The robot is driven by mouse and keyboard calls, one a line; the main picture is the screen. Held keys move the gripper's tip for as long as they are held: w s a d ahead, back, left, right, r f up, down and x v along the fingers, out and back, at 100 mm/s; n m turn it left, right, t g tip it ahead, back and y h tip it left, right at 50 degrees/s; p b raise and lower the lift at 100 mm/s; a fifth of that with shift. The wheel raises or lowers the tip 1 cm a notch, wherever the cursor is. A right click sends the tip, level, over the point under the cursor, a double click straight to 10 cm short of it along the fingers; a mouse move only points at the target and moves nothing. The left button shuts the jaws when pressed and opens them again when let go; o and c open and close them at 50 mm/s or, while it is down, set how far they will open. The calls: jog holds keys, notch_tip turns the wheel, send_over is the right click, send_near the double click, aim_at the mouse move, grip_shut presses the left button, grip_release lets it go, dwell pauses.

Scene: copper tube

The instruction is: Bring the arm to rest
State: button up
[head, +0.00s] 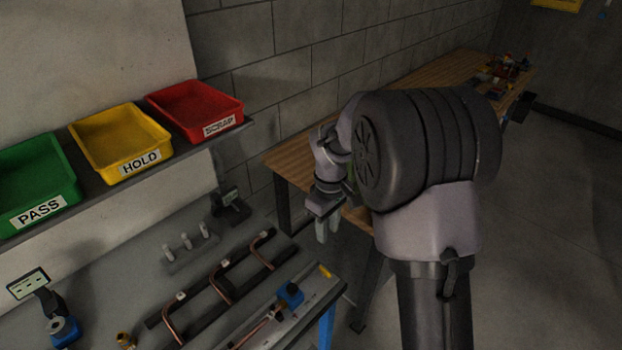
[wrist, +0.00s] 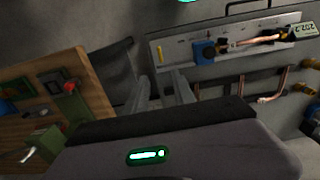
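My arm stands raised at the right of the head view, with my gripper (head: 328,232) pointing down past the right end of the grey workbench. In the wrist view my gripper (wrist: 163,78) shows two grey fingers apart, with nothing between them. Bent copper tubes (head: 219,285) lie across a dark rack on the bench. Another copper piece (wrist: 258,40) lies on a pale measuring fixture (wrist: 170,55) with a blue block (wrist: 204,52). The fixture has a small display at its end in the wrist view. My gripper touches none of these.
Green PASS (head: 38,180), yellow HOLD (head: 120,142) and red SCRAP (head: 195,108) bins sit on a shelf. A wooden table (head: 290,160) stands behind my arm; the wrist view shows its top (wrist: 45,75) with clutter. Open floor (head: 560,230) lies at the right.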

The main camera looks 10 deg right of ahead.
jog(key=s+a+r+m+t+y+b, duration=0.1)
jog(key=s+r+m+t+b, duration=0.15)
jog(key=s+b, duration=0.3)
jog(key=s+a+r+m+t+b, duration=0.1)
jog(key=s+r+m+b, duration=0.25)
jog(key=s, duration=0.25)
jog(key=s+a+f+m+t+b, duration=0.1)
jog(key=s+f+m+b, duration=0.1)
jog(key=s, duration=0.5)
jog(key=s+a+f+m+t+y+b, duration=0.1)
jog(key=s+f+m+b, duration=0.1)
jog(key=s+b, duration=0.3)
jog(key=shift+s+f+m, duration=0.15)
jog(key=shift+s+m, duration=0.75)
